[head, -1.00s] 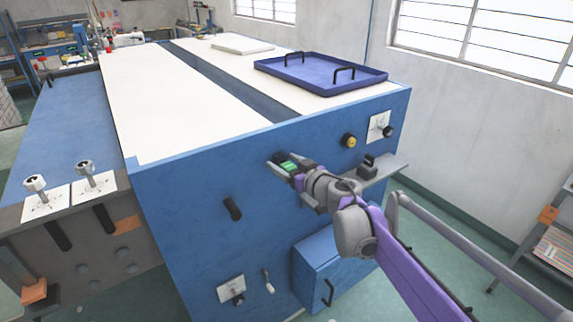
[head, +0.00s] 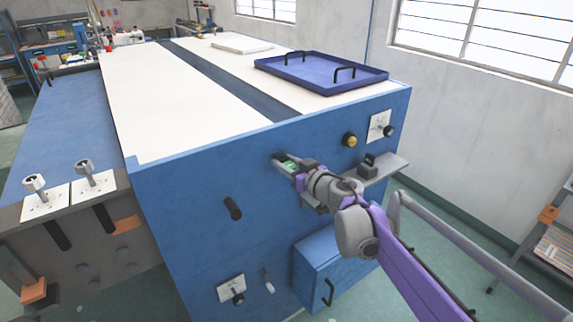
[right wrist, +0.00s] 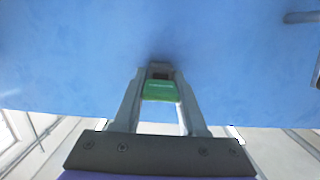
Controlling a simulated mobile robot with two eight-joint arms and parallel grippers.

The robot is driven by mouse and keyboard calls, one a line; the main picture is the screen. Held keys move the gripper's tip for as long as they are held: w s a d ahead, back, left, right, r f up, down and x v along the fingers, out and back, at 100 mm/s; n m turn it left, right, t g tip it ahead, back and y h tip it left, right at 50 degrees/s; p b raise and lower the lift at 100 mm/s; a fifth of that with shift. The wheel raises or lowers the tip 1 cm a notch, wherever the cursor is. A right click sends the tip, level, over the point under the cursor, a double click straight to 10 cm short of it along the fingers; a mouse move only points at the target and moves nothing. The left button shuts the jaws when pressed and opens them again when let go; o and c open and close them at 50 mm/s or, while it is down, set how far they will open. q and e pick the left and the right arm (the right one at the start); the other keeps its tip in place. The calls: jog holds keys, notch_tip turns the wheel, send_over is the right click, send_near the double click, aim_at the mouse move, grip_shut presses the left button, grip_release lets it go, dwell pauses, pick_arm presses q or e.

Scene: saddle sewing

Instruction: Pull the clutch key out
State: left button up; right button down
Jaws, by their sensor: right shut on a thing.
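The clutch key appears to be the green tagged piece (right wrist: 160,88) with a dark end, set against the blue front panel of the machine. Its green part also shows in the head view (head: 290,165). My right gripper (right wrist: 160,75) is shut on it, with one finger on each side, close to the panel. The same gripper is seen in the head view (head: 284,161), partly hiding the key. Whether the key's far end is inside the panel is hidden. My left gripper is not in view.
A grey shelf (head: 388,170) with a black part juts from the panel at right of the wrist. A yellow-and-black knob (head: 349,140) and a black handle (head: 232,208) stick out nearby. A blue tray (head: 320,73) lies on the white top. A blue box (head: 318,270) is below.

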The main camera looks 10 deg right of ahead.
aim_at(294, 169)
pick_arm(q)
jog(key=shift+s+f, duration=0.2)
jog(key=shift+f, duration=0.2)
pick_arm(e)
jog(key=shift+v, duration=0.9)
pick_arm(q)
jog(key=shift+b, duration=0.3)
pick_arm(e)
jog(key=shift+s+f, duration=0.1)
jog(key=shift+f, duration=0.05)
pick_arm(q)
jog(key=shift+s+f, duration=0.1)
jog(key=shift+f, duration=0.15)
pick_arm(e)
jog(key=shift+s+d, duration=0.2)
jog(key=shift+s, duration=0.3)
jog(key=shift+s, duration=0.2)
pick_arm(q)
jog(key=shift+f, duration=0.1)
pick_arm(e)
jog(key=shift+d, duration=0.1)
pick_arm(q)
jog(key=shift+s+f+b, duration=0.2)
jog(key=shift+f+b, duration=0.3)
jog(key=shift+b, duration=0.1)
pick_arm(e)
jog(key=shift+f+v, duration=0.15)
jog(key=shift+v, duration=0.8)
jog(key=shift+f+v, duration=0.15)
jog(key=shift+v, duration=0.85)
